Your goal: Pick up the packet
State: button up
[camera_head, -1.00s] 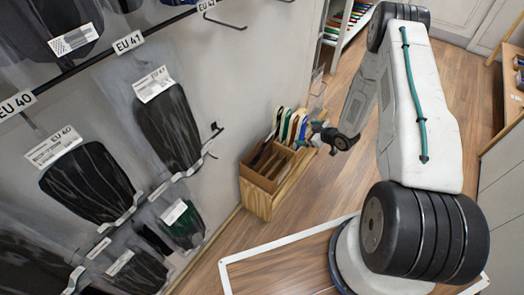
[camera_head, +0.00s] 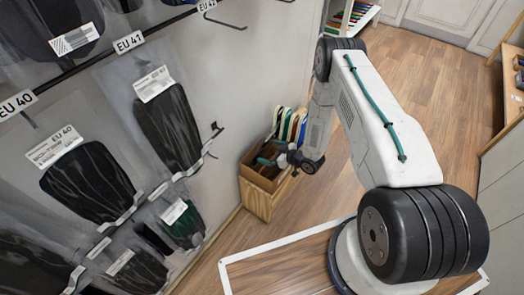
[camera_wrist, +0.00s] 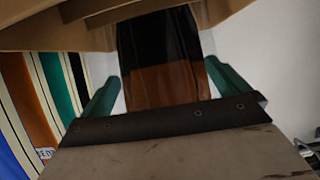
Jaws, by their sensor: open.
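My gripper (camera_head: 268,153) is at the open cardboard box, its teal fingers over the box's right part. In the wrist view my gripper (camera_wrist: 163,75) is open, with one finger on each side of a long black and brown piece (camera_wrist: 165,65). This looks like a packet, with pale edges along its sides; I cannot tell whether the fingers touch it. Its far end runs under the cardboard edge. Other packets with dark insoles, such as one tagged EU 41 (camera_head: 168,125) and one tagged EU 40 (camera_head: 88,183), hang on the wall rack at left.
A white floor frame (camera_head: 290,244) lies in front; the wooden floor is open.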

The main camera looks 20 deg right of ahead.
jog(key=shift+w+a+f, duration=0.3)
jog(key=shift+w+a, duration=0.1)
jog(key=shift+w, duration=0.15)
jog(key=c, duration=1.1)
jog(key=shift+o, duration=0.2)
jog(key=shift+r, duration=0.1)
